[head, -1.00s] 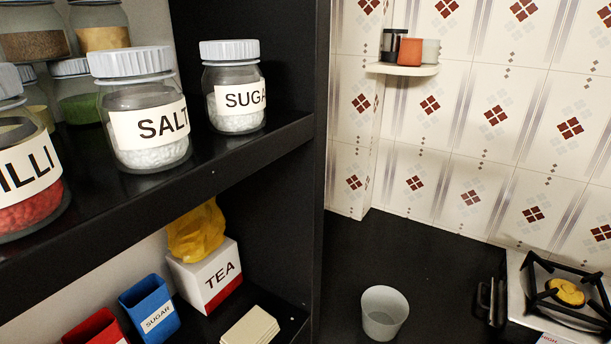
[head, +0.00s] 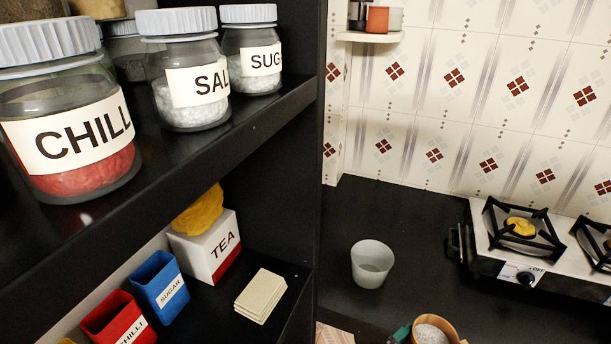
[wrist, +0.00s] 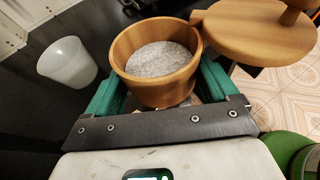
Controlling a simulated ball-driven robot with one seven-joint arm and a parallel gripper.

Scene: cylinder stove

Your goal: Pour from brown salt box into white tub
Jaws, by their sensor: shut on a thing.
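The brown salt box (wrist: 158,86) is a round wooden tub filled with white salt, its wooden lid (wrist: 255,30) swung out to the right. It looks upright. My gripper (wrist: 157,95) is shut on it, with green fingers on either side. In the head view the box (head: 450,332) shows at the bottom edge, partly cut off, with a green finger to its left. The white tub (head: 372,265) stands upright on the black counter, beyond and left of the box. It also shows in the wrist view (wrist: 66,62), apart from the box.
The stove (head: 515,262) stands on the counter to the right. The dark shelf (head: 230,125) at left holds labelled jars, with the tea box (head: 205,245) and the sugar box (head: 160,287) below. The counter around the tub is clear.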

